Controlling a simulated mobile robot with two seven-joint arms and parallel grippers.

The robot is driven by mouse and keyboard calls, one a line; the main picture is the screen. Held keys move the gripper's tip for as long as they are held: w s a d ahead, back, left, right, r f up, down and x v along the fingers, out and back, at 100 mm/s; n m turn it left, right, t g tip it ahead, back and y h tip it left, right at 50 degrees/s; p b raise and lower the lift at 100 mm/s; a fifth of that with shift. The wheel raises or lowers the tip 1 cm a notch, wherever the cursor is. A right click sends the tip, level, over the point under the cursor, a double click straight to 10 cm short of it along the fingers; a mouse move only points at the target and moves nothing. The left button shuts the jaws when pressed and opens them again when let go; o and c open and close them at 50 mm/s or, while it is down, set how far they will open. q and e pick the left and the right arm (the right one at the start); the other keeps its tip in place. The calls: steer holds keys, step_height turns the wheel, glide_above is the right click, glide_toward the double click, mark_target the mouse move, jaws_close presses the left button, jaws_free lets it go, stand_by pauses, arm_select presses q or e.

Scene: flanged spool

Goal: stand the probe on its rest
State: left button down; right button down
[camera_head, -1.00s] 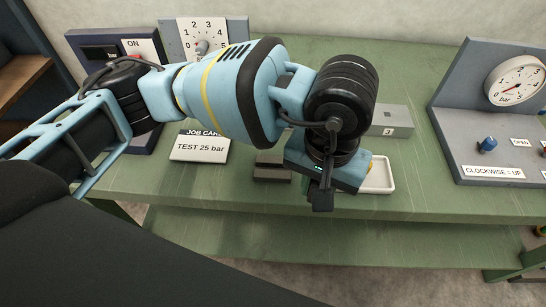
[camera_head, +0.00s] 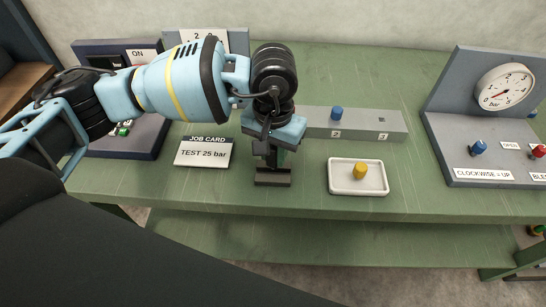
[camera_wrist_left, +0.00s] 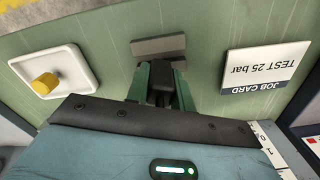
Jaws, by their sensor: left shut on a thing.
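My left gripper (camera_head: 272,153) is shut on the dark probe (camera_wrist_left: 160,88), which shows as a black block between the two fingers in the left wrist view. In the head view the gripper points down and largely hides the probe. The rest (camera_head: 272,178) is a low dark grey block on the green bench, just below and in front of the gripper. In the left wrist view the rest (camera_wrist_left: 158,47) lies just beyond the fingertips. I cannot tell whether the probe touches it. My right gripper is in neither view.
A white tray (camera_head: 343,188) with a yellow peg (camera_head: 360,171) stands right of the rest. The job card (camera_head: 203,153) stands left. Behind is a grey numbered block (camera_head: 385,124) with a blue peg (camera_head: 336,114). A gauge panel (camera_head: 460,150) is at the right.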

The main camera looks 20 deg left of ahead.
arm_select(q)
steer(key=shift+f, duration=1.2)
steer(key=shift+f, duration=0.1)
steer(key=c, duration=1.2)
jaws_free()
step_height(320, 180, up, 12)
steer(key=shift+r, duration=0.1)
